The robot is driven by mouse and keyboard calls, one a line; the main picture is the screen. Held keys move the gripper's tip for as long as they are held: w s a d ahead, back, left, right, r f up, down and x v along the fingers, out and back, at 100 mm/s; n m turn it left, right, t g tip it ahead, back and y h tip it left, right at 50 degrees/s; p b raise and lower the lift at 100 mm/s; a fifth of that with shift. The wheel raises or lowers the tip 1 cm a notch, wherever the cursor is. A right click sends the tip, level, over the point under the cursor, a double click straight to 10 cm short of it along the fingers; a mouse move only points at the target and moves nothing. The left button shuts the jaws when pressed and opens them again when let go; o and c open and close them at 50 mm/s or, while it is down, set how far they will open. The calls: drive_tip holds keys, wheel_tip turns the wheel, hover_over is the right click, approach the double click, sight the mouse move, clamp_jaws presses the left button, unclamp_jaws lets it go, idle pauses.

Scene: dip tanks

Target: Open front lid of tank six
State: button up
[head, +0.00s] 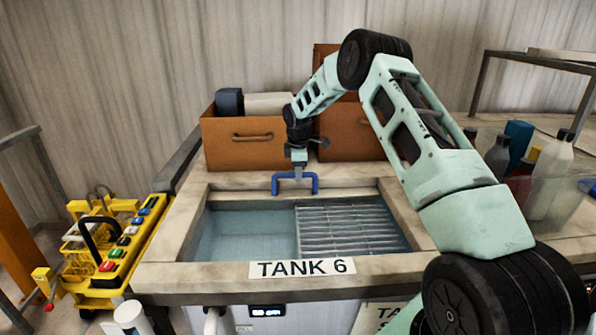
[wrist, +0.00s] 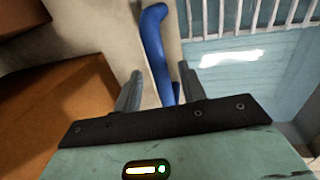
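Tank six (head: 203,230) is in the middle of the head view, with its "TANK 6" label (head: 302,268) on the front rim. Its top shows a pale blue basin and, at right, a slatted metal grate (head: 345,229). A blue bar handle (head: 294,191) stands at the back rim; it also shows in the wrist view (wrist: 155,45). My gripper (head: 298,172) points down at this handle. In the wrist view my gripper's fingers (wrist: 160,72) are apart, one on each side of the handle, with a gap visible at the left finger. I cannot make out a separate front lid.
Orange-brown boxes (head: 240,145) stand behind the tank. A yellow rack with coloured buttons (head: 117,255) is at left. Several bottles (head: 549,165) stand on the right. A white cylinder (head: 130,316) is at lower left. My arm spans the right side above the tank.

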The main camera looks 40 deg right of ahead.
wheel_tip(320, 180, up, 17)
drive_tip(key=s+a+b, duration=0.2)
drive_tip(key=b, duration=0.3)
drive_tip(key=shift+s, duration=0.4)
drive_tip(key=s+a+f+y+b, duration=0.15)
drive_tip(key=s+a, duration=0.35)
drive_tip(key=a, duration=0.6)
drive_tip(key=s+a+f+m+b, duration=0.1)
drive_tip(key=s+a+f, duration=0.1)
drive_tip(key=s+a, duration=0.6)
drive_tip(key=s+a+f+y+b, duration=0.1)
drive_tip(key=s+a+f, duration=0.15)
drive_tip(key=a, duration=1.05)
drive_tip(key=s+a+f, duration=0.2)
drive_tip(key=s+f, duration=0.1)
drive_tip(key=s, duration=0.6)
drive_tip(key=s+a+f+m+g+b, duration=0.1)
drive_tip(key=s+f, duration=0.2)
drive_tip(key=s, duration=0.6)
drive_tip(key=s+a+f+m, duration=0.1)
drive_tip(key=s+a+f, duration=0.1)
drive_tip(key=s, duration=0.7)
drive_tip(key=shift+s+a+f+g+h+b, duration=0.25)
drive_tip(key=shift+a+f+g+h+b, duration=0.05)
drive_tip(key=shift+f+g+h, duration=0.1)
